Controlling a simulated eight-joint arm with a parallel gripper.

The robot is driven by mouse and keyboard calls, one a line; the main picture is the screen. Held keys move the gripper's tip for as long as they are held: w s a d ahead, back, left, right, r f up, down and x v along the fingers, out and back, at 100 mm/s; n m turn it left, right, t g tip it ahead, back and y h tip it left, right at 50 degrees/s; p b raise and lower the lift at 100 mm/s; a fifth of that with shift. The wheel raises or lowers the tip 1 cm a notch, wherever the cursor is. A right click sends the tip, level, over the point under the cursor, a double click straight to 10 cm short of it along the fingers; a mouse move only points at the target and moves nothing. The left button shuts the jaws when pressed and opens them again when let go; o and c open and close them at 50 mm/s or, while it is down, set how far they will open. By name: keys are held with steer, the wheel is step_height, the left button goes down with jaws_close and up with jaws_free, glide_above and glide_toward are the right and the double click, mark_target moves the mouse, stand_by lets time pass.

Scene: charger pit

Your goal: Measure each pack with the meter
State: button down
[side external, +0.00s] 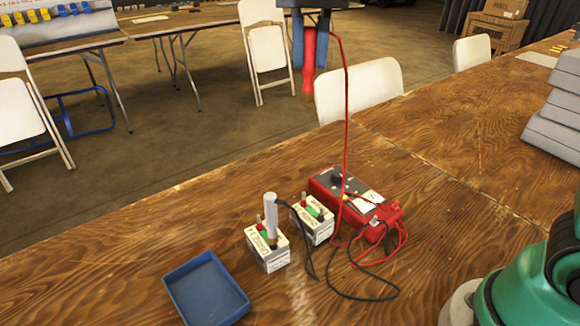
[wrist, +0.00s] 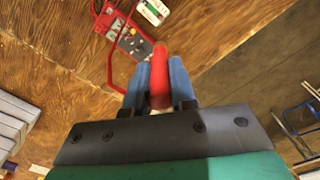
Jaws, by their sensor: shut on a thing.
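My gripper (side external: 310,50) is shut on the red probe (side external: 309,62) and holds it upright, tip down, high above the table. In the wrist view the red probe (wrist: 160,80) sits between the blue fingers. A red cable runs from it down to the red meter (side external: 345,190), which also shows in the wrist view (wrist: 130,40). A pack (side external: 268,250) stands at front left with a light grey probe (side external: 271,215) upright on its top; a black cable leads from this probe. A second pack (side external: 314,222) stands between it and the meter. The meter's reading is too small to tell.
An empty blue tray (side external: 205,290) lies left of the front pack. Red and black cables (side external: 362,295) loop on the table in front of the meter. Grey stacked pieces (side external: 560,110) stand at the right. White chairs (side external: 358,90) line the far edge.

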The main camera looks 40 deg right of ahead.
steer(key=shift+r, duration=0.75)
steer(key=shift+w+a, duration=0.1)
steer(key=shift+a, duration=0.1)
steer(key=shift+m, duration=0.5)
steer(key=shift+a+f, duration=1.4)
steer(key=shift+f, duration=1.55)
steer(key=shift+a+f, duration=1.45)
steer(key=shift+f, duration=1.45)
steer(key=shift+a+f, duration=1.4)
steer(key=shift+f, duration=1.55)
steer(key=shift+f, duration=0.9)
steer(key=shift+c, duration=1.6)
jaws_free()
